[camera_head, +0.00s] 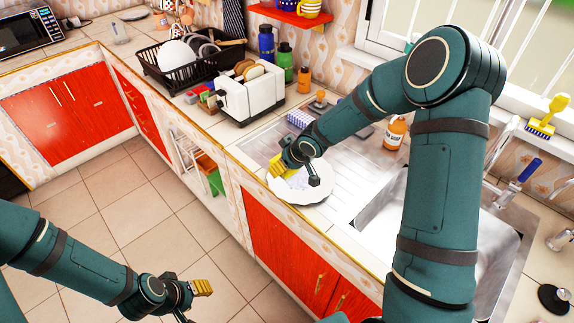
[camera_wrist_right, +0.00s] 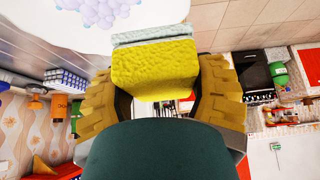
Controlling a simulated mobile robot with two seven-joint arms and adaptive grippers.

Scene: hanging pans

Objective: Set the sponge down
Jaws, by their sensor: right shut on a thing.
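My right gripper (camera_wrist_right: 160,88) is shut on a yellow sponge (camera_wrist_right: 155,68) with a pale scouring layer, its two yellow fingers on either side. The sponge cannot be told apart from the yellow fingers there. The plate, with pale bluish suds, also shows in the right wrist view (camera_wrist_right: 165,12); I cannot tell whether the sponge touches it. My left gripper (camera_head: 202,288) hangs over the floor; its opening is unclear.
The sink basin (camera_head: 385,215) lies right of the plate, partly behind my right arm. An orange soap bottle (camera_head: 395,133) stands behind it. A blue-and-white box (camera_head: 300,117), a toaster (camera_head: 250,98) and a dish rack (camera_head: 175,82) stand farther back. Some drainboard beside the plate is clear.

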